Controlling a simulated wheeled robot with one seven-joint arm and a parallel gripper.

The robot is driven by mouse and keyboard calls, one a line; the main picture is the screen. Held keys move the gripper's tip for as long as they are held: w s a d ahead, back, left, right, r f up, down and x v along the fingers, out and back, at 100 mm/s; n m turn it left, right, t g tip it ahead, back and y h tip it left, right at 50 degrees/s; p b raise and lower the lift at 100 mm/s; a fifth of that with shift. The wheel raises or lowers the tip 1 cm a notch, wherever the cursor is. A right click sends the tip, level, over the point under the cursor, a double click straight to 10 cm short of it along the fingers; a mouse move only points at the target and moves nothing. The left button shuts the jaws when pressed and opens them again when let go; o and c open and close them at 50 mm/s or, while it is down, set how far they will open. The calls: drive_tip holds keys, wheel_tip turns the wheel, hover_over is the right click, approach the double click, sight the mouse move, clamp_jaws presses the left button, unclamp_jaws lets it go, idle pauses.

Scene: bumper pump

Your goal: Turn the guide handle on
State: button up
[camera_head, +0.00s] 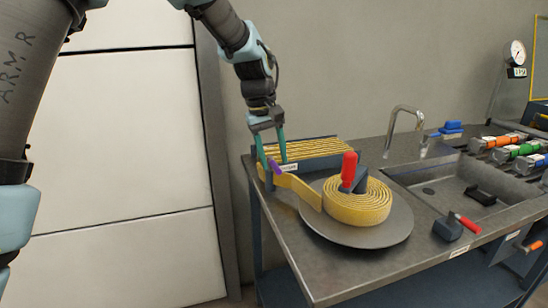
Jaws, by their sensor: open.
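My gripper (273,163) points down with its two teal fingers apart, at the left end of the steel bench. A small purple lever (274,167) shows between or just behind the fingertips; I cannot tell whether they touch it. It sits by the yellow strip (298,188) that runs from a coil (357,208) to a blue-grey frame with yellow bars (318,149). The coil lies on a round grey plate (390,238), with an upright red handle (349,169) near its middle. No handle is readably labelled as the guide handle.
The bench (425,255) also carries a sink (475,185) with a tap (403,115). Orange, green and blue cylinders (521,150) lie at right. A white panel stands left.

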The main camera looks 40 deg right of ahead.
drive_tip(key=shift+d+f, duration=0.1)
drive_tip(key=shift+f, duration=0.45)
clamp_jaws()
idle(1.1)
